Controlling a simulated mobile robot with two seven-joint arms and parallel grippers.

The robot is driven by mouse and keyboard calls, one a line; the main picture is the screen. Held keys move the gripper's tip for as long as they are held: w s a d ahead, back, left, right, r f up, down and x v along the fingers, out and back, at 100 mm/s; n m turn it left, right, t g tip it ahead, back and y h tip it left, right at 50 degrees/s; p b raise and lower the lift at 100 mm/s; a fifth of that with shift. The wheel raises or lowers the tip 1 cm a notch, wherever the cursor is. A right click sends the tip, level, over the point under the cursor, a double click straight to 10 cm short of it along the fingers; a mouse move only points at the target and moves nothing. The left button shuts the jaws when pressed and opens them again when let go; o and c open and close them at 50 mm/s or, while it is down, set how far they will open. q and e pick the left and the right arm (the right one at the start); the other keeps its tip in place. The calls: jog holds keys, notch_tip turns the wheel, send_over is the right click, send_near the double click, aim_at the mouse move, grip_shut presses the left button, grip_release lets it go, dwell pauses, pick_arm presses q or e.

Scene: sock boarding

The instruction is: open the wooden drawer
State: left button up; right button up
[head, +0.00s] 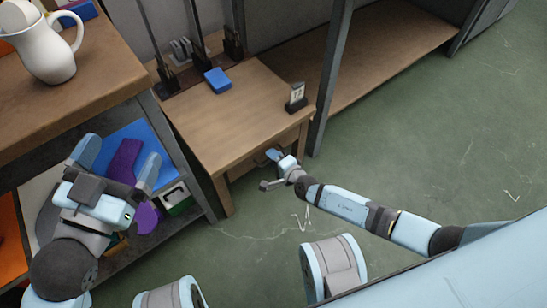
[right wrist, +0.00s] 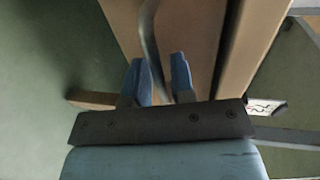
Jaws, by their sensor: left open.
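The wooden drawer (head: 265,157) is in the front of a small wooden table, under its top; its front is mostly hidden in the head view. A grey curved handle (right wrist: 149,25) shows in the right wrist view against the wood. My right gripper (head: 272,170) is at the drawer front. In the right wrist view its two blue fingertips (right wrist: 158,75) stand close together, one on each side of the handle. Whether both press on it cannot be told. My left gripper (head: 119,160) is open above a lower shelf at the left, well away from the drawer.
The table top (head: 225,120) bears a blue block (head: 217,80) and a small display stand (head: 296,97). A white pitcher (head: 46,45) stands on the left bench. A purple sock (head: 124,158) lies beneath my left gripper. Green floor (head: 440,140) is clear to the right.

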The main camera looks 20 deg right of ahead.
grip_shut()
